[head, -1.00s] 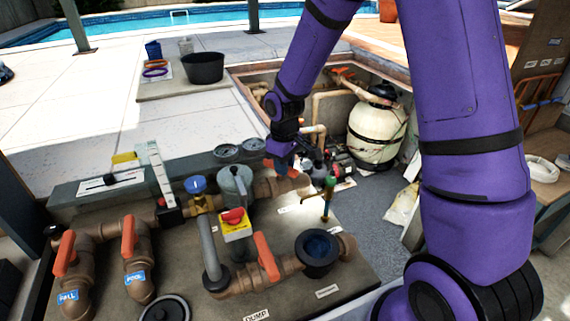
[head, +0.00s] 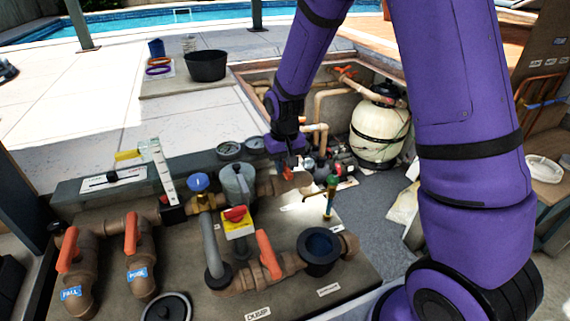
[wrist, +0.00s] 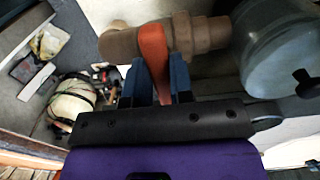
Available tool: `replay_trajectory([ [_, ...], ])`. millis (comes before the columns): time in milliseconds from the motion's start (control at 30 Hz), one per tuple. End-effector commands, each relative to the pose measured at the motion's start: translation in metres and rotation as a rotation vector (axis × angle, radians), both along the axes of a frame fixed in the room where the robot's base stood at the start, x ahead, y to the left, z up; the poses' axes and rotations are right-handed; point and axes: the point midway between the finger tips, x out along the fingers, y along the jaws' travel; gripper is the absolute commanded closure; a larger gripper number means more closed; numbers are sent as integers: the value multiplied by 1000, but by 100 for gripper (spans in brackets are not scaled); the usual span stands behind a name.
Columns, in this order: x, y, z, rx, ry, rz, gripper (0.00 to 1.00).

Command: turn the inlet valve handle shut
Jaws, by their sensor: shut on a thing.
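The orange valve handle (wrist: 153,60) stands between the two blue fingers of my gripper (wrist: 156,78) in the wrist view. My gripper is shut on it. The handle belongs to a brown valve body on a brown pipe (wrist: 197,35). In the head view my gripper (head: 285,166) is low over the far right part of the pipework board, and only a small piece of the orange handle (head: 288,174) shows below it. I cannot read a label for this valve, and the handle's exact angle is largely hidden by my gripper.
A clear grey-lidded pot (wrist: 268,45) sits right beside the valve. Other orange handles (head: 130,232) stand on the board, with a red-and-yellow switch (head: 237,220) and a green-topped tap (head: 331,190). A cream tank (head: 380,132) stands in the pit behind.

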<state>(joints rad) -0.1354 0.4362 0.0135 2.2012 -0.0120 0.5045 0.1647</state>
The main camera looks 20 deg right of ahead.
Motion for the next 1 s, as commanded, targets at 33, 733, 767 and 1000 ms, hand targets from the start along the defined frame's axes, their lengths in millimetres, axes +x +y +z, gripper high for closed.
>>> replay_trajectory([
  [33, 1, 0, 0, 0, -2, -6, 100],
  [733, 0, 0, 0, 0, -1, -10, 53],
  [767, 0, 0, 0, 0, -1, -9, 53],
  [1000, 1, 0, 14, 1, -4, -9, 53],
])
